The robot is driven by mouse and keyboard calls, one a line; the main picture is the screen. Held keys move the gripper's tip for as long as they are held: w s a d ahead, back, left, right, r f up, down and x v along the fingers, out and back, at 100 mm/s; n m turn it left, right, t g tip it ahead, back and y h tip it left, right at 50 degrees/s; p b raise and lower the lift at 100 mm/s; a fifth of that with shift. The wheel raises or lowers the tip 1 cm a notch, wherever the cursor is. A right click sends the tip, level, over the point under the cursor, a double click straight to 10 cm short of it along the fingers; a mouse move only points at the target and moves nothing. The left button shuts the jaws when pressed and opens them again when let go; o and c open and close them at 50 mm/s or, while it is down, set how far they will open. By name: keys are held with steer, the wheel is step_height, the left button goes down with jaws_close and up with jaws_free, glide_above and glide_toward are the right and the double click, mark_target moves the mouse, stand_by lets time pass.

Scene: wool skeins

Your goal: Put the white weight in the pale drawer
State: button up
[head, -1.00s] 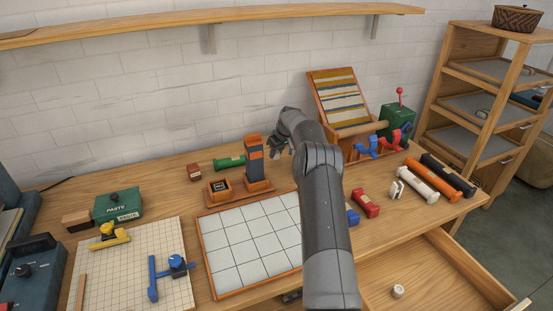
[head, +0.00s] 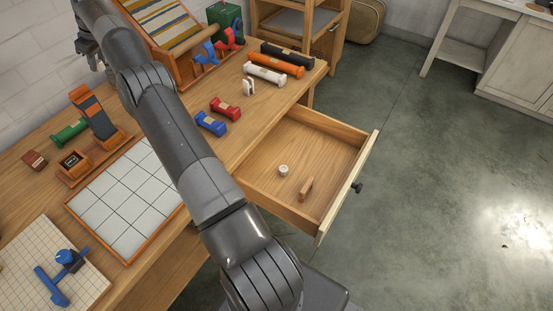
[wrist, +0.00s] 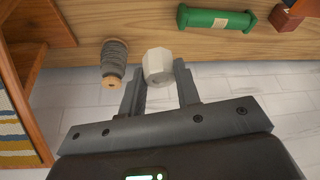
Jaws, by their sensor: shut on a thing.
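The white weight (wrist: 158,66) is a small faceted block with a round face, seen in the wrist view between the two fingers. My gripper (wrist: 158,92) is shut on it. In the head view my gripper (head: 88,45) is at the upper left, near the wall behind the table; the weight cannot be made out there. The drawer (head: 312,150) stands open at the table's right front, with a pale wood inside. A small white round thing (head: 283,170) and a brown block (head: 306,189) lie in it. My gripper is far from the drawer.
My arm crosses the table over the white tile board (head: 125,200). Red (head: 225,108) and blue (head: 211,123) spools lie near the drawer.

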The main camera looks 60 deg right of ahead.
steer(key=shift+r, duration=0.85)
steer(key=shift+s+d+r, duration=0.15)
steer(key=shift+d+r, duration=0.05)
steer(key=shift+d, duration=0.1)
steer(key=s+d+r+m, duration=0.1)
steer(key=s+d, duration=1)
steer(key=d, duration=0.3)
steer(key=s+d+r, duration=0.1)
steer(key=s+d, duration=1.1)
steer(key=d, duration=0.2)
steer(key=s+d+r+m, duration=0.1)
steer(key=s+d, duration=0.3)
steer(key=s, duration=0.6)
steer(key=s+d, duration=0.4)
steer(key=s, duration=0.7)
steer(key=m+h, duration=0.1)
glide_above(329, 167)
steer(key=s, duration=0.2)
step_height(329, 167, down, 3)
steer(key=f, duration=3.5)
steer(key=shift+w+f, duration=0.25)
steer(key=shift+f, duration=0.1)
